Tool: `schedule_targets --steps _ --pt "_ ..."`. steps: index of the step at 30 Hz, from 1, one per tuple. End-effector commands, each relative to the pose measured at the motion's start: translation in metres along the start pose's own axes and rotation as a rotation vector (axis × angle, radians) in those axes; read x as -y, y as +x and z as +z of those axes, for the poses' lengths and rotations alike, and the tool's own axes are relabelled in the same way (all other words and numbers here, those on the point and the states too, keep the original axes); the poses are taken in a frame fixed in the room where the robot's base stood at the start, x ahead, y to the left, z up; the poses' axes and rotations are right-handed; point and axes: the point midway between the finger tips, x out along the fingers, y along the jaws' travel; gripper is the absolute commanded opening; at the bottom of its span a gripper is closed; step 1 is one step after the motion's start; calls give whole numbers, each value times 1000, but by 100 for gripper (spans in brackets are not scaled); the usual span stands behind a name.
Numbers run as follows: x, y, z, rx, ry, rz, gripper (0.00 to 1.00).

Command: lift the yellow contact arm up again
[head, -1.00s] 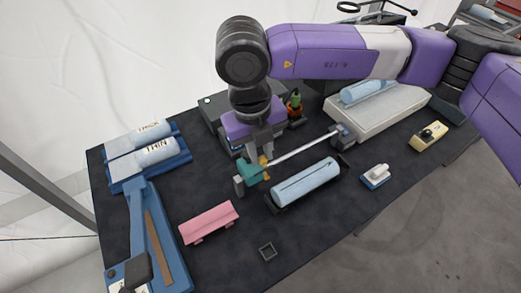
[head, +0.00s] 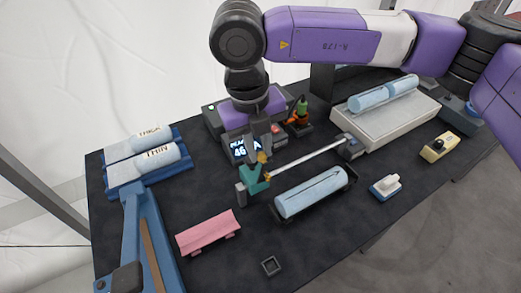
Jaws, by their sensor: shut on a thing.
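My gripper (head: 260,152) points down over the dark table and is shut on the small yellow contact arm (head: 262,158). Only a little of the yellow shows between and below the fingertips. Just below it stands a teal block (head: 254,181) with a grey part at its left. A yellow tip (head: 268,176) at the end of a thin pale rod (head: 305,161) lies beside the teal block. The rod runs right to a grey mount (head: 350,147). A lit display (head: 240,151) shows partly behind my gripper.
A pale blue roll (head: 311,192) lies in a black cradle in front of the rod. A pink bracket (head: 208,232) is at the front left. Rolls labelled THICK and THIN (head: 162,156) lie in a blue rack. Bare table (head: 205,195) shows left of the teal block.

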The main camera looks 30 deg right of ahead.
Motion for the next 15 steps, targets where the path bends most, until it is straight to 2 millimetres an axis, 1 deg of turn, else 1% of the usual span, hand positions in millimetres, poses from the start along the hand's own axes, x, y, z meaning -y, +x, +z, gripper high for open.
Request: schedule_targets --steps 1,2,3,6,15 --pt "-2 0 4 13 6 7 0" --pt "-2 0 4 13 6 7 0" --pt "-2 0 4 13 6 7 23" --pt "-1 0 4 12 5 6 41" --pt "-1 0 2 7 3 3 41"
